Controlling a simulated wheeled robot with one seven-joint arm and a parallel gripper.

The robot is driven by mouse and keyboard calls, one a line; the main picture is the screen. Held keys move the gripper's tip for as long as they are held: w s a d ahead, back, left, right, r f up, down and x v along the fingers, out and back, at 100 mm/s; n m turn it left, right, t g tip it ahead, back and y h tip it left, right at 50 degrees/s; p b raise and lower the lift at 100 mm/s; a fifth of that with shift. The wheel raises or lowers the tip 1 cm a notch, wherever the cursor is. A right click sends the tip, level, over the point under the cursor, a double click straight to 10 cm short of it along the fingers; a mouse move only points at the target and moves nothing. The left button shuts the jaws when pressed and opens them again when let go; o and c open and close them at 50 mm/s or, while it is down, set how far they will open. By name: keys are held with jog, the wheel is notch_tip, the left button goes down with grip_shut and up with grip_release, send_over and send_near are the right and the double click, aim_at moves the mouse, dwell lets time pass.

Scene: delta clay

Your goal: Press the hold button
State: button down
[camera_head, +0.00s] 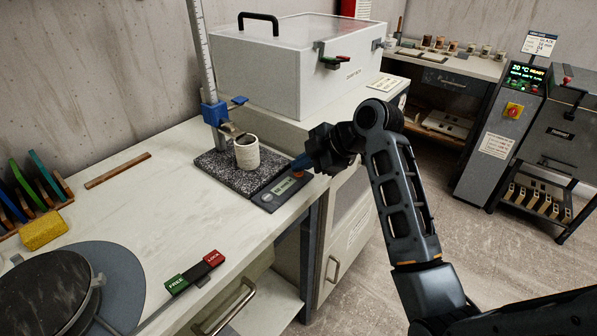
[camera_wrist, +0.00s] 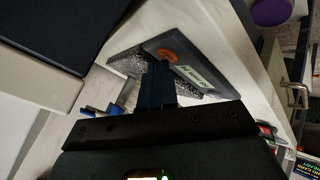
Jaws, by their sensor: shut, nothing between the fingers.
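A small dark panel (camera_head: 270,201) with a lit display lies on the bench at the front of a speckled stone plate. In the head view an orange button (camera_head: 298,175) shows at its right end, partly covered by my gripper. In the wrist view the same orange button (camera_wrist: 168,56) is round and sits beside the display (camera_wrist: 195,76).
A white cup (camera_head: 246,152) stands on the stone plate (camera_head: 218,166) by a tall gauge post (camera_head: 200,50). A large grey box (camera_head: 290,65) is behind my gripper. A FREE/LOCK switch (camera_head: 196,272) and turntable (camera_head: 95,285) are at the front left.

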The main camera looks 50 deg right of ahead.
aim_at(302, 174)
jog(key=shift+r+p, duration=0.65)
jog(key=shift+r, duration=0.15)
jog(key=shift+r, duration=0.1)
notch_tip(302, 174, up, 5)
jog(key=p, duration=0.4)
dwell(1.0)
